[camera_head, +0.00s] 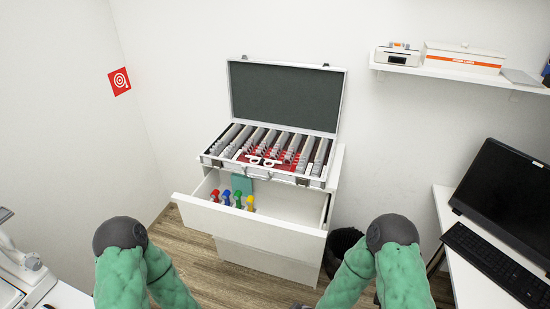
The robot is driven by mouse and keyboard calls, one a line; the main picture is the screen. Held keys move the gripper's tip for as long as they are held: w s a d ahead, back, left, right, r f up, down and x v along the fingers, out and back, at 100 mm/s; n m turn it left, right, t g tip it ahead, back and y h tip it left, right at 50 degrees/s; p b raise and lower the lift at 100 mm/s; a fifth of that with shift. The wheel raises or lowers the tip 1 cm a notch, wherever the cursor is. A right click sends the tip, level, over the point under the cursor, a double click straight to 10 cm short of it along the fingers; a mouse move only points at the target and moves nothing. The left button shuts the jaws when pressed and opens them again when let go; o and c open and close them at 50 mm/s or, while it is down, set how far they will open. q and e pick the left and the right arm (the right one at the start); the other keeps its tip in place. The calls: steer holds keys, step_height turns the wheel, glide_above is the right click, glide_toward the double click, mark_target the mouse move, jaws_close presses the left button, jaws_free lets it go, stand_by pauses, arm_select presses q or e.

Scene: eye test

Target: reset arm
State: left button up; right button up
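My two arms show at the bottom edge as green links with dark grey round joints, the left arm at the lower left and the right arm at the lower right. Both arms bend back down out of the picture. Neither gripper can be made out, so what they hold or how they stand is hidden. Both arms are apart from the white cabinet (268,270) in front of me.
The cabinet's top drawer (250,227) is pulled out, with several coloured bottles (237,199) inside. An open lens case (315,181) stands on top. A desk (470,275) with monitor (507,195) and keyboard (497,262) is right. A black bin (343,243) stands beside the cabinet.

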steer(key=s+d+m+g+y, duration=0.1)
steer(key=s+m+g, duration=0.4)
steer(key=s, duration=0.8)
steer(key=shift+s+d+f+y, duration=0.2)
steer(key=shift+s+d+y, duration=0.05)
steer(key=shift+y, duration=0.35)
steer(key=shift+w, duration=0.1)
